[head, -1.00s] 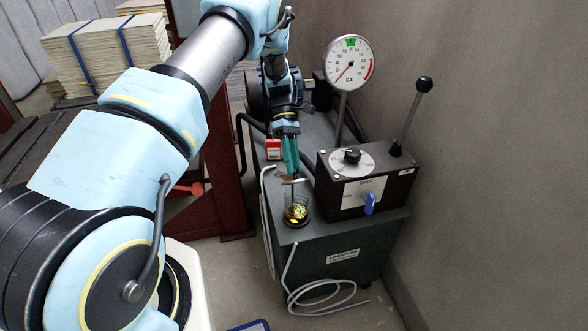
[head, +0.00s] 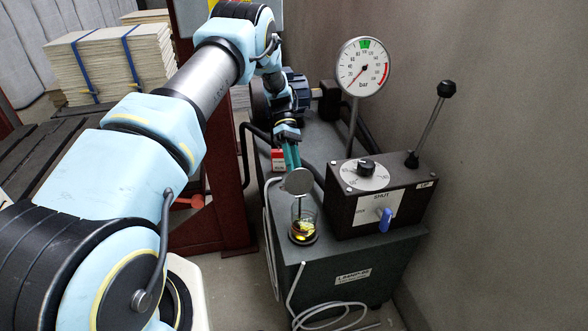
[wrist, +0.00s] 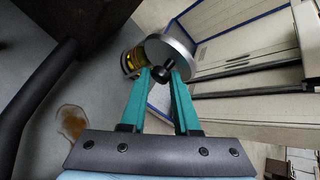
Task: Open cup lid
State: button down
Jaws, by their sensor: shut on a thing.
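A clear glass cup (head: 304,222) with yellow and dark contents stands upright on the dark grey cabinet top (head: 330,243). Its round grey lid (head: 298,181) is tilted steeply, above and slightly left of the cup, with its flat face toward the head camera. My gripper (head: 293,164), with teal fingers, is behind the lid. In the wrist view, my gripper (wrist: 160,73) is shut on the black knob of the lid (wrist: 170,48). The cup (wrist: 131,62) shows partly behind the lid there. Whether the lid's lower edge touches the cup rim is unclear.
A black control box (head: 380,196) with a dial, blue handle and black-knobbed lever stands right of the cup. A pressure gauge (head: 362,67) rises behind it. A red and white box (head: 278,160) is near my gripper. A brown stain (wrist: 72,121) marks the cabinet top.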

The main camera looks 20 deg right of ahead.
jog(key=shift+d+f, duration=0.35)
jog(key=shift+f, duration=0.15)
jog(key=c, duration=0.7)
grip_release()
jog(key=shift+o, duration=0.2)
jog(key=shift+a, duration=0.15)
